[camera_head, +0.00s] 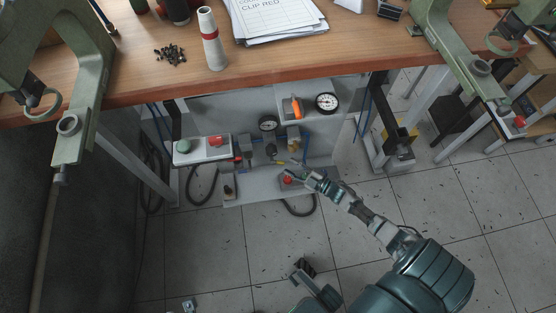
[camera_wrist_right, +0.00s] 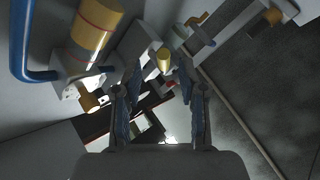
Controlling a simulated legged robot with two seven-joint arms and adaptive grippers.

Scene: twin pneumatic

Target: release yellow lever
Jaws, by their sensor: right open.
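My right gripper (camera_head: 300,173) reaches in under the workbench towards the pneumatic panel. In the right wrist view its two fingers (camera_wrist_right: 160,98) are apart, with nothing clamped between them. A small yellow piece (camera_head: 282,162), which looks like the yellow lever, is just beyond the fingertips. In the right wrist view a yellow-ended knob (camera_wrist_right: 163,60) shows ahead, between the fingertips; I cannot tell whether it is the same piece or whether a finger touches it.
A red button (camera_head: 288,179) sits on the lower shelf near the gripper. A white box with green and red buttons (camera_head: 203,149) stands left; gauges (camera_head: 326,102) are behind. The wooden bench top (camera_head: 130,82) overhangs the panel. Black hoses (camera_head: 201,186) hang below. The tiled floor is open.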

